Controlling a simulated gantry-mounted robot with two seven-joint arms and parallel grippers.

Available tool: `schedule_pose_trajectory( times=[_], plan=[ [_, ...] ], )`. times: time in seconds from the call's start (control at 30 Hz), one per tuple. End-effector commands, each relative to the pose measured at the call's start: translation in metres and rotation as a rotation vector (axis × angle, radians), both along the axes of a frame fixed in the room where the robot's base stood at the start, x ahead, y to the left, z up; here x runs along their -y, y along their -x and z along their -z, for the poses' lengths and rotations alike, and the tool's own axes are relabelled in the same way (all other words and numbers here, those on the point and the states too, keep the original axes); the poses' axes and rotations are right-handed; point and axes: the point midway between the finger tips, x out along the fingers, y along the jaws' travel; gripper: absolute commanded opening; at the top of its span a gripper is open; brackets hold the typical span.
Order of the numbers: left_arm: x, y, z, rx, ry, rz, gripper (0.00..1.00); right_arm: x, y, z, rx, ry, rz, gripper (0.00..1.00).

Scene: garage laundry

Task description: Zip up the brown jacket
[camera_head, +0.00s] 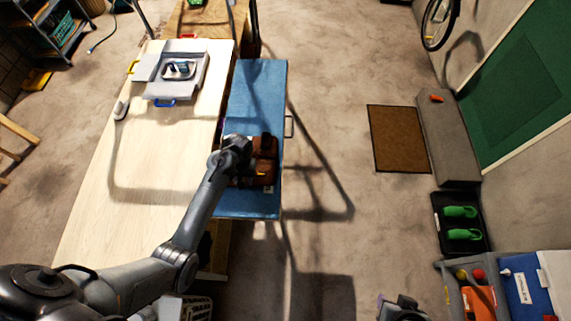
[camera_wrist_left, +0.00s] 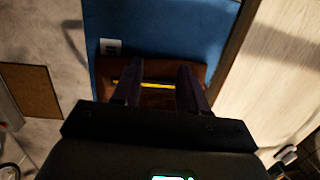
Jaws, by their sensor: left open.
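The brown jacket (camera_head: 262,172) lies on the blue board (camera_head: 257,85), partly hidden under my left arm in the head view. In the left wrist view the jacket (camera_wrist_left: 148,73) shows as a dark brown patch with a yellow strip (camera_wrist_left: 143,84) across it. My left gripper (camera_head: 263,146) is over the jacket. In the left wrist view its fingers (camera_wrist_left: 158,80) are apart, with the yellow strip showing between them. I cannot tell whether they touch the jacket. No zipper pull can be made out. My right gripper's fingers are not seen.
A white label (camera_wrist_left: 110,46) is on the blue surface near the jacket. A brown mat (camera_head: 398,140) and black shoe tray (camera_head: 440,212) lie at right. Floor between is clear.

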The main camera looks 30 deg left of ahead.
Motion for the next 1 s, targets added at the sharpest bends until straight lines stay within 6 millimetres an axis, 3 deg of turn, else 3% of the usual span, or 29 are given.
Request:
schedule_pose_trajectory(
  times=[0.03,0.1,0.2,0.33,1.0],
  plan=[
    [-0.001,-0.022,-0.009,0.034,0.007,-0.010,0.43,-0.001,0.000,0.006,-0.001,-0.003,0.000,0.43],
    [-0.001,-0.045,-0.026,0.078,0.011,-0.015,0.43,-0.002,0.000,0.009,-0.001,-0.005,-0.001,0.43],
    [0.000,-0.065,-0.041,0.117,0.012,-0.015,0.43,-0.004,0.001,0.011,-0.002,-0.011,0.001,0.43],
    [0.000,-0.075,-0.045,0.137,0.012,-0.013,0.43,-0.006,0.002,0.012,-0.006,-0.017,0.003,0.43],
    [0.000,-0.076,0.045,0.139,0.011,-0.013,0.43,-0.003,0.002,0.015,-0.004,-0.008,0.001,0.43]
  ],
)
